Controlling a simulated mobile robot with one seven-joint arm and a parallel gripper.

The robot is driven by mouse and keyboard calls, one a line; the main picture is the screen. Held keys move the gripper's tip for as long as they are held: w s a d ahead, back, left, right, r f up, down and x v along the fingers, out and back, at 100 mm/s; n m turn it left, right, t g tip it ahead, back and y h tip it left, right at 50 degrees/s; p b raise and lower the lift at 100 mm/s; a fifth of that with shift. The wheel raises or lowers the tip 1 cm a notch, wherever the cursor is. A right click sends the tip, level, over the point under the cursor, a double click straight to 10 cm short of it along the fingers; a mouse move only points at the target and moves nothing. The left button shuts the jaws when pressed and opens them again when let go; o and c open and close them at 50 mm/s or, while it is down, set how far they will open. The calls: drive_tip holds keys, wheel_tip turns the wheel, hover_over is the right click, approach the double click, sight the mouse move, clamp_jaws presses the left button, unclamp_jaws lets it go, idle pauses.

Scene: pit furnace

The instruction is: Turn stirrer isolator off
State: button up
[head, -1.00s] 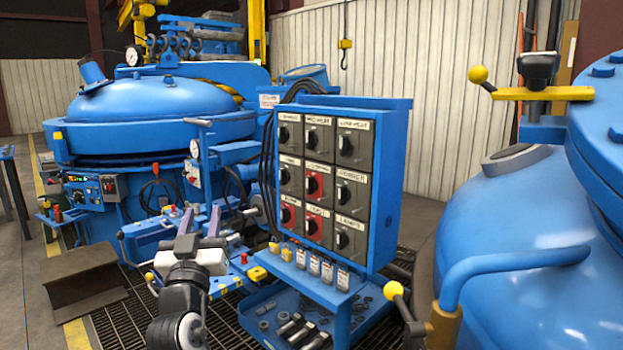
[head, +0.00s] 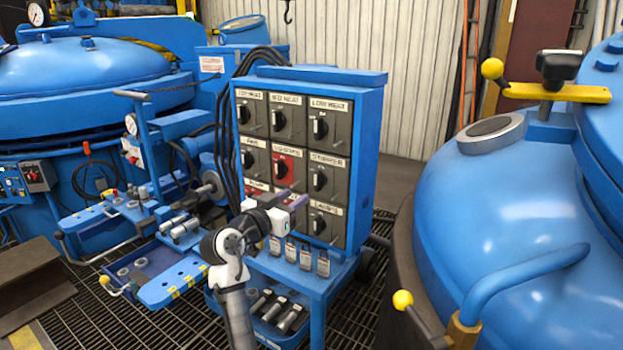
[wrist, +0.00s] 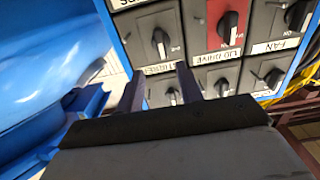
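The stirrer isolator (head: 319,178) is a grey switch box with a black rotary knob. It sits in the right column, middle row of the blue switch panel (head: 364,150), with its white label above it. In the wrist view the picture is turned over, and the stirrer knob (wrist: 160,42) shows above its label. The knob's handle looks near upright; I cannot read its position marks. My gripper (head: 298,200) is in front of the panel's lower part. In the wrist view my gripper (wrist: 158,82) has two fingers apart with nothing between them, short of the stirrer knob.
The red lid drive switch (head: 286,168) is left of the stirrer isolator, the low heat switch (head: 320,124) above, the lamps switch (head: 322,222) below. Padlocks (head: 305,258) hang under the panel. A big blue vessel (head: 510,230) stands close on the right.

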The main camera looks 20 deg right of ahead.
sight(315, 182)
drive_tip(key=p+x, duration=0.2)
drive_tip(key=x, duration=0.8)
drive_tip(key=shift+w, duration=0.15)
clamp_jaws()
